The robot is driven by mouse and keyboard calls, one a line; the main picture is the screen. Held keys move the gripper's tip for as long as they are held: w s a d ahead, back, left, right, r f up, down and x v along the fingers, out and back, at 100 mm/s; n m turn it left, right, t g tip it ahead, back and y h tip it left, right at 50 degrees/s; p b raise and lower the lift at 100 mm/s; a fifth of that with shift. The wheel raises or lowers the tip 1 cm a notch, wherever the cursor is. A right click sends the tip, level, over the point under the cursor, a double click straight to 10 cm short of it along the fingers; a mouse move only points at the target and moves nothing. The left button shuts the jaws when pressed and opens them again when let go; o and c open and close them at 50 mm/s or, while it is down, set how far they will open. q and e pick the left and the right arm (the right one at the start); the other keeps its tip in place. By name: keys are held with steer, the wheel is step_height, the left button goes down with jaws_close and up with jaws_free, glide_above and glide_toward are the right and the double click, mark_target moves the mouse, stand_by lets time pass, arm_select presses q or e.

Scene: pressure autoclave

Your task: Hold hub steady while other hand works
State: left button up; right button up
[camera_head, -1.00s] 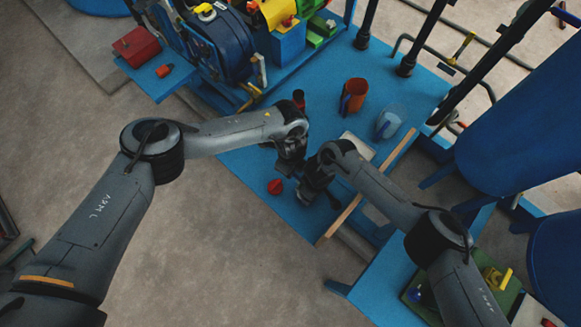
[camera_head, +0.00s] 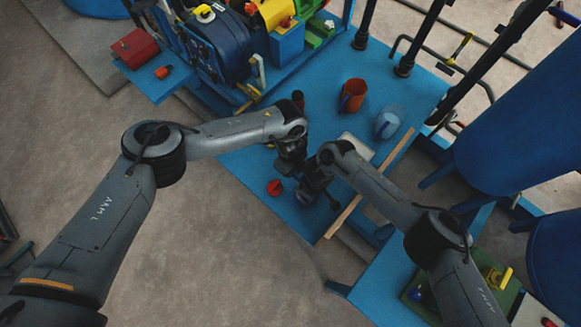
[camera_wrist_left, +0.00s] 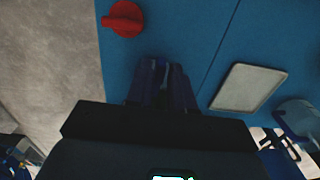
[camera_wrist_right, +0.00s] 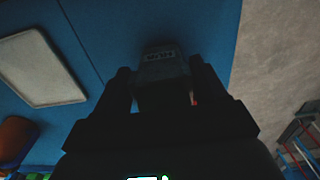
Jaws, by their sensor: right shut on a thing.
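My right gripper (camera_wrist_right: 165,95) is shut on a dark grey block-like part (camera_wrist_right: 165,68) with a faint light marking, seen between its fingers in the right wrist view. I take this part to be the hub, but it is too dark to be sure. In the head view my right gripper (camera_head: 309,190) is low over the blue table, and the held part is mostly hidden. My left gripper (camera_head: 291,165) is close beside it, up and to the left. In the left wrist view the left fingers (camera_wrist_left: 161,82) are close together with a narrow gap; any held thing is unclear.
A red knob-like piece (camera_head: 274,187) lies on the blue table (camera_head: 240,160), left of the grippers. A pale tray (camera_head: 357,146), a wooden strip (camera_head: 370,185), an orange mug (camera_head: 353,95) and a clear bluish jug (camera_head: 389,122) are to the right. Machinery (camera_head: 215,45) stands behind.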

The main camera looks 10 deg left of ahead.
arm_select(q)
steer(key=shift+o, duration=1)
steer(key=shift+r, duration=0.1)
step_height(320, 180, up, 12)
arm_select(e)
steer(key=o, duration=1.4)
steer(key=shift+r, duration=0.15)
